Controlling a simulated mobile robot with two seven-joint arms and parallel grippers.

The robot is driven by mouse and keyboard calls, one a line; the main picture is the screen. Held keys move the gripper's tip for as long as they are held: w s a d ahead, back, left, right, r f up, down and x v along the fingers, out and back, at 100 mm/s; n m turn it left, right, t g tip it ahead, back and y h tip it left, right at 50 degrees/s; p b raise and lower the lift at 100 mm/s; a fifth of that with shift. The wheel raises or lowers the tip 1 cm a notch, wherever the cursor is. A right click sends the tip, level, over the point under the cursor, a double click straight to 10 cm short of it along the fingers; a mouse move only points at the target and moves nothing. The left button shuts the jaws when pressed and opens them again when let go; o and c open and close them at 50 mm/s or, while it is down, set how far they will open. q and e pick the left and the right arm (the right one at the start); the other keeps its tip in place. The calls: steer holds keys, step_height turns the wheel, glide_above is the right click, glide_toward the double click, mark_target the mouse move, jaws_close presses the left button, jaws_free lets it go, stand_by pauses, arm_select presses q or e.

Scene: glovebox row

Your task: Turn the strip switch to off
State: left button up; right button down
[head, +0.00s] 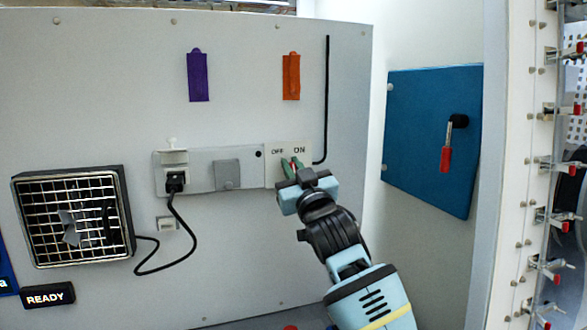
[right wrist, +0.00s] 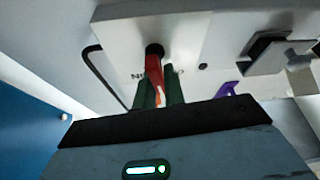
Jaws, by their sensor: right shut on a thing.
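The power strip (head: 210,160) is a pale grey bar on the upright white panel, with a switch plate (head: 274,170) at its right end. The plate is marked OFF on the left and ON on the right. In the right wrist view the red switch lever (right wrist: 153,64) comes out of a dark round pivot. My right gripper (head: 291,164) is at the plate, its green fingers shut around the lever. The fingers hide part of the lever and lettering. In the head view the lever's exact angle is hard to tell. My left gripper is out of view.
A black plug (head: 175,181) sits in the strip's left socket, its cord running to a grilled fan heater (head: 70,215). A grey cover (head: 227,175) is mid-strip. Purple (head: 198,77) and orange (head: 291,77) tags hang above. A blue panel (head: 425,135) with a red-handled lever (head: 446,158) is right.

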steer(key=shift+a+f+n+g+y, duration=0.1)
steer(key=shift+n+g+y, duration=0.45)
steer(key=shift+n, duration=0.95)
steer(key=shift+a+f+n+g+y, duration=0.1)
steer(key=shift+n+g+y, duration=0.45)
steer(key=shift+n, duration=0.95)
steer(key=c, duration=1.5)
jaws_free()
steer(key=shift+r, duration=0.1)
steer(key=shift+s, duration=0.1)
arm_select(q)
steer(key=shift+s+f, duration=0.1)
arm_select(e)
steer(key=shift+v, duration=3.85)
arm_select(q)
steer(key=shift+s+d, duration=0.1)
arm_select(e)
steer(key=shift+f, duration=0.25)
